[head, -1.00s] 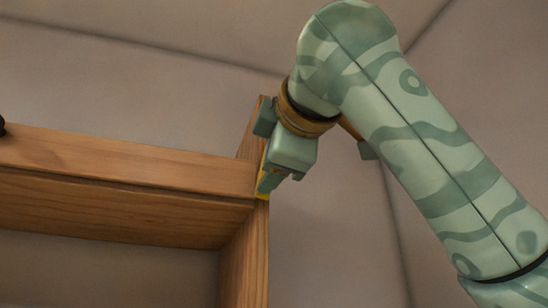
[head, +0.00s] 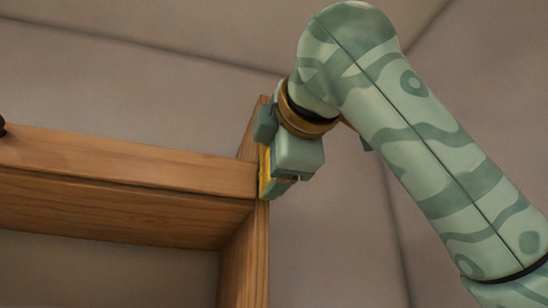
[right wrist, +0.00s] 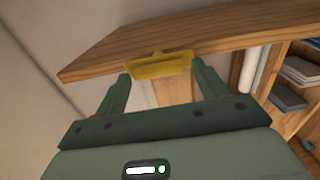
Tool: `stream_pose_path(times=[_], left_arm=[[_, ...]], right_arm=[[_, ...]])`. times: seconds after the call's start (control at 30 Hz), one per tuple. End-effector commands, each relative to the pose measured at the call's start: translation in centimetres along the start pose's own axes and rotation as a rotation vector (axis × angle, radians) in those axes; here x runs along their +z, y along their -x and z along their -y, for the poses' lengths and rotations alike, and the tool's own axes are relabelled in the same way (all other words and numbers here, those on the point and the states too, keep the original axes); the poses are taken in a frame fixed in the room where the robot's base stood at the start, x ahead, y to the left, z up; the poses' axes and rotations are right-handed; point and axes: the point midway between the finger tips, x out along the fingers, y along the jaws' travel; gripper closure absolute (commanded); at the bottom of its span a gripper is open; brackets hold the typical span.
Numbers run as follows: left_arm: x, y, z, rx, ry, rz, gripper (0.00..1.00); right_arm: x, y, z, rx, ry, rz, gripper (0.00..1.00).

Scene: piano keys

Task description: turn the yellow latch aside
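The yellow latch (head: 265,172) shows as a narrow strip at the right end of the wooden beam, partly hidden by my right gripper. In the right wrist view the latch (right wrist: 160,66) is a short yellow bar on the wooden board's edge. My right gripper (right wrist: 162,74) has its two fingers wide apart, one at each side of the latch. The fingertips are close to the latch's ends; I cannot tell whether they touch it. In the head view my right gripper (head: 280,180) is right beside the latch and the post. My left gripper is not in view.
The wooden beam (head: 120,165) meets an upright wooden post (head: 245,265) at the latch. A dark object is cut off at the left edge of the head view. Shelves with books (right wrist: 290,92) stand at the right in the right wrist view.

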Motion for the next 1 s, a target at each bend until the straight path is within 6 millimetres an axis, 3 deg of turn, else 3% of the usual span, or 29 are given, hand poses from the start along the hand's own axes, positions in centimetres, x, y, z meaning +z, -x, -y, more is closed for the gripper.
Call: stream_pose_path(times=[0.3,0.47,0.8,1.0], left_arm=[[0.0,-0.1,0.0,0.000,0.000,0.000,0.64],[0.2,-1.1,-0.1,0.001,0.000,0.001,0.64],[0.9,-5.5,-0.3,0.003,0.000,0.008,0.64],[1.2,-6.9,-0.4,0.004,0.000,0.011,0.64]], right_arm=[[0.0,0.1,0.0,0.001,-0.003,0.000,0.20],[0.0,1.7,0.2,0.003,-0.002,0.000,0.20],[0.0,10.5,0.5,0.004,-0.002,0.000,0.20],[0.0,14.6,0.3,0.002,-0.002,0.001,0.20]])
